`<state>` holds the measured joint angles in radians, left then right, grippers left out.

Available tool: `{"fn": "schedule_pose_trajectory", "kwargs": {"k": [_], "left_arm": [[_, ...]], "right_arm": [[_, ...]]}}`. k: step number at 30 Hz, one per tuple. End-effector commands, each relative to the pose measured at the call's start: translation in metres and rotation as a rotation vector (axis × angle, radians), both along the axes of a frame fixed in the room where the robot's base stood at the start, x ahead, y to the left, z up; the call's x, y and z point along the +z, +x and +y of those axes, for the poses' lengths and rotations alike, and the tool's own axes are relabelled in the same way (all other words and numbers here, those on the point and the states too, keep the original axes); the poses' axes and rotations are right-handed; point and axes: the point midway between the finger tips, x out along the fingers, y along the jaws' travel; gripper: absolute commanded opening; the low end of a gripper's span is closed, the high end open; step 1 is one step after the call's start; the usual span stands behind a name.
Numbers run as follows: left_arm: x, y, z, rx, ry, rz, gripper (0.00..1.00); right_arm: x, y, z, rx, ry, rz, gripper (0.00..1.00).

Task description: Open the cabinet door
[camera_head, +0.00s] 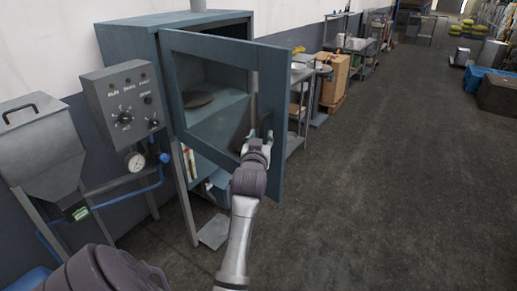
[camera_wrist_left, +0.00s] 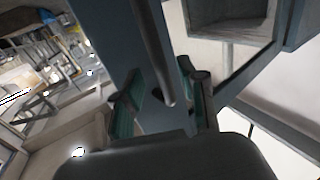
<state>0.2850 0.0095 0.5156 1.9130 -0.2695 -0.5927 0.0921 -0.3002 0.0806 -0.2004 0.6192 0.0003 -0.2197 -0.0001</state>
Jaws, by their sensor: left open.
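The blue-grey cabinet (camera_head: 130,42) stands against the wall at the left. Its framed glass door (camera_head: 215,45) is ajar, with the right edge swung out past the cabinet body. A vertical bar handle (camera_head: 254,97) is on the door's right side. My left gripper (camera_head: 257,136) is at the handle's lower end, with its fingers open. In the left wrist view the handle (camera_wrist_left: 153,45) comes down between the two green-padded fingertips (camera_wrist_left: 160,100); I cannot tell whether they touch it. A dark round pan (camera_head: 198,99) lies on a shelf inside. My right gripper is out of view.
A grey control box (camera_head: 125,105) with knobs and a gauge stands close left of the cabinet. A metal hopper (camera_head: 38,145) is further left. Metal tables and a cardboard box (camera_head: 335,80) line the wall behind. The floor (camera_head: 390,190) at right is clear.

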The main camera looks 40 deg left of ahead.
Motion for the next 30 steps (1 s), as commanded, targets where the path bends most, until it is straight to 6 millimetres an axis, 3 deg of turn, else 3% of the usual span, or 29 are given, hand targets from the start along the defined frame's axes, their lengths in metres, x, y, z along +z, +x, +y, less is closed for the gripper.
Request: {"fn": "schedule_pose_trajectory", "kwargs": {"k": [6, 12, 30], "left_arm": [[-0.001, -0.039, -0.031, -0.001, -0.002, 0.001, 0.41], [-0.001, -0.062, -0.049, -0.002, -0.002, 0.001, 0.41], [0.000, -0.069, -0.055, -0.002, 0.000, 0.000, 0.41]], "right_arm": [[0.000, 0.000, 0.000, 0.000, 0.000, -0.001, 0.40], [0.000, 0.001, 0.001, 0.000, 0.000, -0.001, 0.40], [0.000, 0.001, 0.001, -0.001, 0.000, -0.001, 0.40]]}}
